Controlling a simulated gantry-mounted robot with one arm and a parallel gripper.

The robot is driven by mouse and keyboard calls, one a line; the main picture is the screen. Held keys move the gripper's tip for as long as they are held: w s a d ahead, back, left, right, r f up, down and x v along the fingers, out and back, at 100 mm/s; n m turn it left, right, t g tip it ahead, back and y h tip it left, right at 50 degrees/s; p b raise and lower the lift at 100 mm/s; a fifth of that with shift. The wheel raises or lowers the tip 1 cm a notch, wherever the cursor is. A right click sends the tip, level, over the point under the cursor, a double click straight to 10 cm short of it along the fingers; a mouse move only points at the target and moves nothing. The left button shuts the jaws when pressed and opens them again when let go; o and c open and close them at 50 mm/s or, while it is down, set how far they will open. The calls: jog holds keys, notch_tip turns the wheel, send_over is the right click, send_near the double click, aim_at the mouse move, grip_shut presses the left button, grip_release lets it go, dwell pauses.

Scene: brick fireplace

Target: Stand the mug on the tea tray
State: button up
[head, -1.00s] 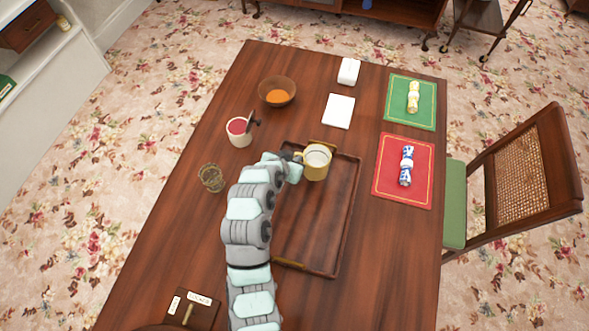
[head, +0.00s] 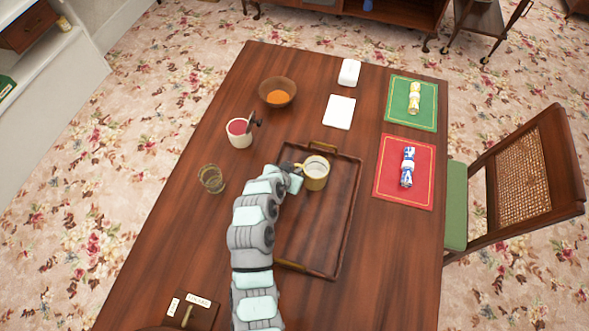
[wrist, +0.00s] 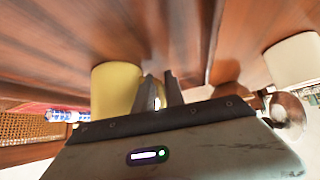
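The yellow mug (head: 315,177) with a pale inside is upright over the far part of the brown tea tray (head: 318,228). Whether its base touches the tray cannot be told. My gripper (head: 297,167) is at the mug's left side, where the handle is. In the wrist view, the fingers (wrist: 160,92) are close together beside the mug (wrist: 116,88), with a narrow light strip between them that looks like the handle. The rest of the tray is empty, partly hidden by my arm.
Left of the tray stand a white pot with red contents (head: 239,134) and a glass (head: 211,179). A wooden bowl (head: 277,93) and white napkin (head: 339,112) are farther back. A red mat (head: 392,190) and green mat (head: 399,115) lie to the right.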

jog(key=o, duration=0.3)
